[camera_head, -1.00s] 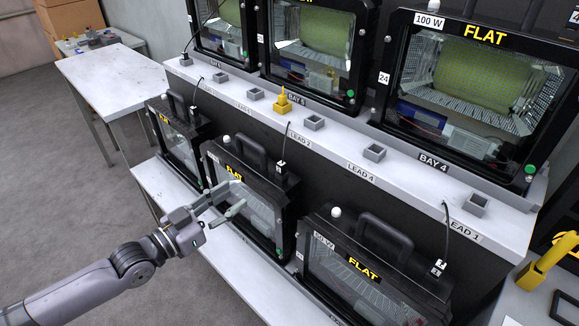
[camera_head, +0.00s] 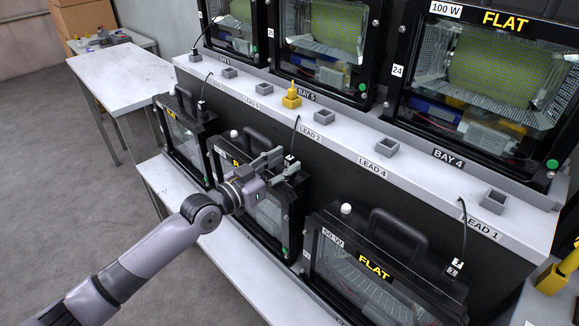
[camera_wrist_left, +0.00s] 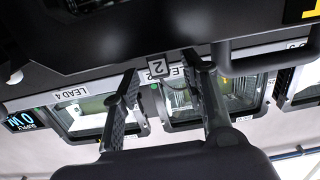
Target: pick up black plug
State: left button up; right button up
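In the left wrist view, which is upside down, the tag marked 2 (camera_wrist_left: 157,69) shows between the two spread fingers (camera_wrist_left: 161,68). The plug body is hard to make out against the dark housing, and I cannot tell whether a finger touches it. My right gripper is not in view.
A white shelf (camera_head: 340,146) with several grey sockets and a yellow plug-like piece (camera_head: 291,97) runs above the plugs. Large housings stand behind it. Lower housings, one marked 50 W (camera_head: 345,262), stand close around my arm. A white table (camera_head: 120,75) is at left; the floor is clear.

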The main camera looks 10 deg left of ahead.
pick_arm(q)
jog(key=x, duration=0.2)
jog(key=shift+w+d+f, duration=0.1)
jog(key=shift+w+d, duration=0.15)
jog(key=shift+w, duration=0.05)
jog(key=shift+s+a, duration=0.1)
jog(key=shift+c, duration=0.6)
grip_shut()
